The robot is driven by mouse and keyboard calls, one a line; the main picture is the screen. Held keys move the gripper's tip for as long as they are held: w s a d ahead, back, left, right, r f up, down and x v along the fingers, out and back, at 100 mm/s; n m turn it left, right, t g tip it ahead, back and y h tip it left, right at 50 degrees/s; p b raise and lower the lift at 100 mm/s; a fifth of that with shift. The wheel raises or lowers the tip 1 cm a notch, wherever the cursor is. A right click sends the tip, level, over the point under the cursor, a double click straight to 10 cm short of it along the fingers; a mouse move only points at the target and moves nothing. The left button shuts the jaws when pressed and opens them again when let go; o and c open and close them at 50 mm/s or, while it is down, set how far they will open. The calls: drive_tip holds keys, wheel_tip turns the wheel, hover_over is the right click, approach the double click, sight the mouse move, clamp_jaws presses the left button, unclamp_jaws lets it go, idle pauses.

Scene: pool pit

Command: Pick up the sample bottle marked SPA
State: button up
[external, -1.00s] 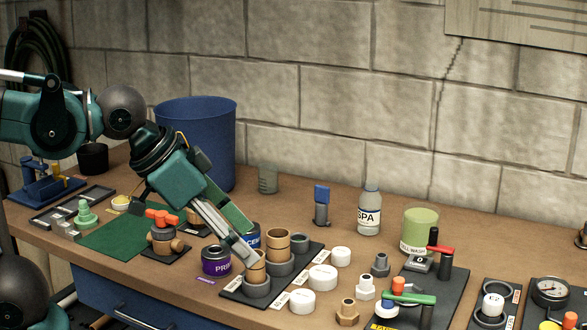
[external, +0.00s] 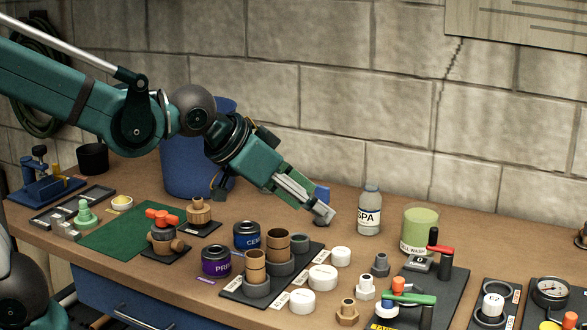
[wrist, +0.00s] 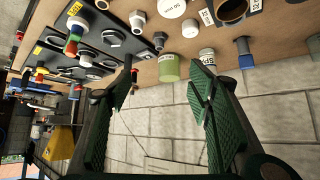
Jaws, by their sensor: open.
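The sample bottle marked SPA (external: 369,212) is clear with a white label and a grey cap. It stands upright near the back of the bench, against the block wall. In the wrist view the SPA bottle (wrist: 207,57) shows beyond the fingertips, partly covered by one finger. My gripper (external: 318,214) is in front of the blue-topped grey fitting, to the left of the bottle and apart from it. In the wrist view my gripper (wrist: 165,75) has its green-padded fingers spread, with nothing between them.
A green-tinted jar (external: 420,230) stands close to the right of the bottle. A blue-topped grey fitting (external: 322,194) stands to its left, partly hidden by my gripper. White caps (external: 341,256) and a black rack of pipe pieces (external: 240,292) lie in front. The wall is close behind.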

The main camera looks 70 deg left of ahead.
drive_tip(key=w+a+f+n+t+y, duration=0.1)
drive_tip(key=w+a+f+t+y, duration=0.1)
drive_tip(key=w+a, duration=0.85)
drive_tip(key=n+t+y+p, duration=0.1)
drive_tip(key=n+y, duration=0.1)
hover_over(362, 210)
drive_tip(key=s, duration=0.1)
wheel_tip(362, 210, down, 5)
drive_tip(key=shift+s+d, duration=0.1)
drive_tip(key=shift+d, duration=0.2)
drive_tip(key=shift+f, duration=0.1)
drive_tip(key=shift+f+b, duration=0.8)
drive_tip(key=shift+f, duration=2.1)
drive_tip(key=shift+f, duration=0.1)
drive_tip(key=shift+f, duration=0.55)
drive_tip(key=shift+b+x, duration=0.7)
drive_tip(key=shift+x, duration=1.8)
drive_tip(key=shift+r, duration=0.15)
